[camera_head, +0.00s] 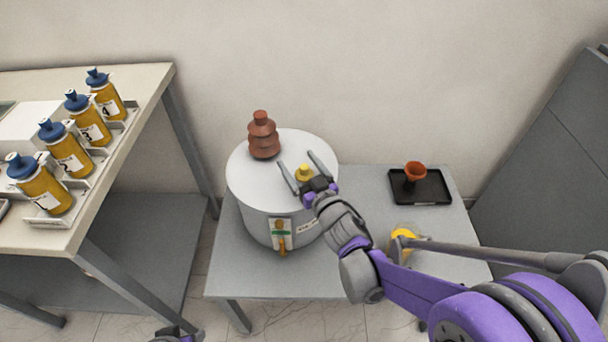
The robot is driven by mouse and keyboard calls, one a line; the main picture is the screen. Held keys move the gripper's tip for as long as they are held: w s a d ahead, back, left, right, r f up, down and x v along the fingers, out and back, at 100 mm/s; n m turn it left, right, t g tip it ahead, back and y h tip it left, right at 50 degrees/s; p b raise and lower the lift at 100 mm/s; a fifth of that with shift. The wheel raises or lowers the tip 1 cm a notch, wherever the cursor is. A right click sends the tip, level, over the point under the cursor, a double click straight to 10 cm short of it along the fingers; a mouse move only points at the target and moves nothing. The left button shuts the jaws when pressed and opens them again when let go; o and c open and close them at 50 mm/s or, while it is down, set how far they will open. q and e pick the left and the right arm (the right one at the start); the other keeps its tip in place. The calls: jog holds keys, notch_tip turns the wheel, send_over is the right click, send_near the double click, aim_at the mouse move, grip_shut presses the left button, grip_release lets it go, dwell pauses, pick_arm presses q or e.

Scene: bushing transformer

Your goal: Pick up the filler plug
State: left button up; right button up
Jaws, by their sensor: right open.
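The yellow filler plug (304,172) sits on the white top of the round transformer tank (247,204). My right gripper (298,171) is over the tank top with its two fingers spread. The plug shows between the fingers, close to the palm in the picture; I cannot tell whether they touch it. A small dark and purple part of my left arm (176,335) shows at the bottom edge; its fingers cannot be made out.
A brown ribbed bushing (263,137) stands on the tank, left of my right gripper. A yellow object (400,240) is partly behind my arm. Labelled bottles (72,157) stand on the left bench.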

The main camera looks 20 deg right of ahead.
jog(key=shift+w, duration=0.15)
jog(key=c, duration=1.4)
